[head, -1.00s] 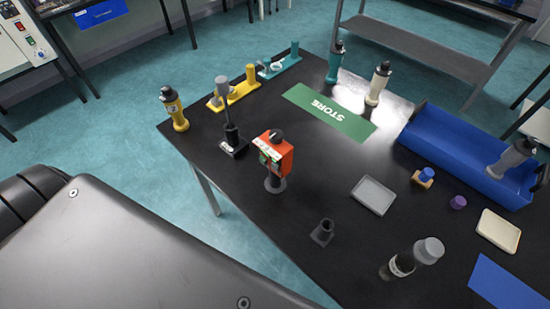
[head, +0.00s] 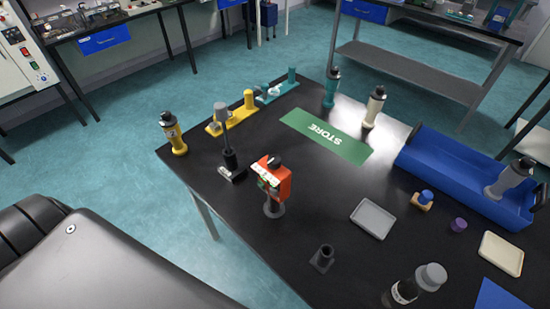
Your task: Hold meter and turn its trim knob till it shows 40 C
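The meter (head: 278,183) is an orange-red box on a short dark stand (head: 274,208), upright near the left front edge of the black table. A black trim knob (head: 274,162) sits on its top. Its face with a pale label and small green display (head: 268,178) is turned to the lower left; the reading is too small to make out. Neither of my grippers shows in the head view, and nothing touches the meter.
A dark post with a grey head (head: 221,110) stands behind the meter. Yellow (head: 174,136), teal (head: 331,88) and cream (head: 374,107) bottles stand farther back. A blue tray (head: 462,165), grey dish (head: 373,219), black socket (head: 322,258) and dark bottle (head: 405,290) lie rightward. A green STORE mat (head: 325,136) is clear.

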